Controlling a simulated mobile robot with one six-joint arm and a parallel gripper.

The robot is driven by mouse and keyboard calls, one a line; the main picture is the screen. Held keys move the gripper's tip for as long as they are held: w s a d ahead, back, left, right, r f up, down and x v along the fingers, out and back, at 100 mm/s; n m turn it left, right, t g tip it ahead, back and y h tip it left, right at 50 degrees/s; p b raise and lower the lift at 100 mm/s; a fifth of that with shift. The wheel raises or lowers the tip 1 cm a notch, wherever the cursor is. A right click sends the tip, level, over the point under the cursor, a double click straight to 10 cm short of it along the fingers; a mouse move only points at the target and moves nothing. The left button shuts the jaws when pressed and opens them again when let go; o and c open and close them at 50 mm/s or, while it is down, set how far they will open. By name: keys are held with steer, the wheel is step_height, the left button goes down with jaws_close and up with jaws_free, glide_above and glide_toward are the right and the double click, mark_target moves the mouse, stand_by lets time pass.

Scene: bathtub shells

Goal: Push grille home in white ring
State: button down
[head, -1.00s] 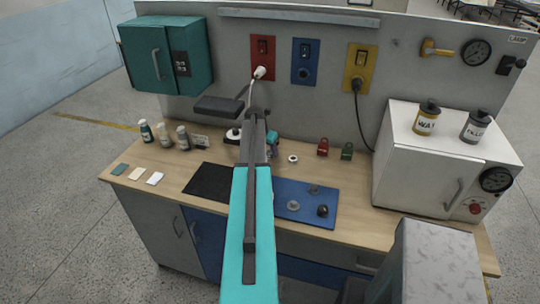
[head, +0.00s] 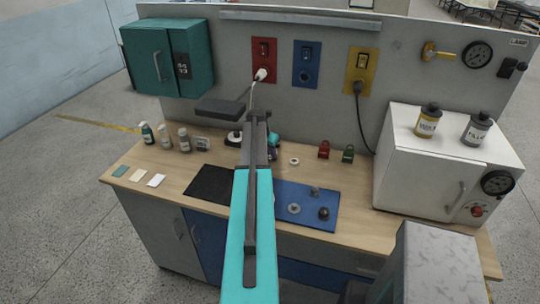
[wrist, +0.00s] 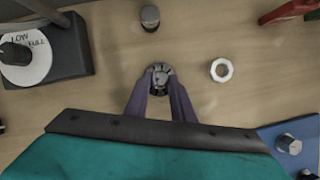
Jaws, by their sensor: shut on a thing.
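My gripper (wrist: 160,92) is shut on a small round grey piece with dark slots, which looks like the grille (wrist: 161,73). The white ring (wrist: 221,70) lies flat on the wooden bench, just right of the held piece in the wrist view. Wood shows through its hole, and it is apart from the grille. The ring also shows in the head view (head: 294,161), right of my gripper. In the head view my arm hides most of the gripper and the held piece. The height of the grille above the bench is hard to tell.
A dark box with a white LOW/FULL dial (wrist: 22,58) stands left in the wrist view. A small grey cylinder (wrist: 150,18) stands behind the grille. A blue mat (head: 280,190) with small metal parts lies to the right. Red (head: 324,150) and green (head: 348,153) pieces stand behind.

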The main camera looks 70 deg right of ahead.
mark_target(270, 155)
steer(key=shift+r, duration=0.1)
steer(key=shift+r+b, duration=1.1)
steer(key=shift+r, duration=0.25)
steer(key=shift+a+r, duration=0.2)
steer(key=shift+r, duration=0.05)
steer(key=a+b, duration=0.2)
steer(key=a, duration=0.3)
steer(key=s+a+r+b, duration=0.1)
steer(key=a+b, duration=0.1)
steer(key=a, duration=0.3)
steer(key=s+a+b, duration=0.1)
steer(key=a+b, duration=0.1)
steer(key=a, duration=0.3)
steer(key=shift+s+a+r, duration=0.15)
steer(key=shift+a+r, duration=0.1)
steer(key=shift+r, duration=0.05)
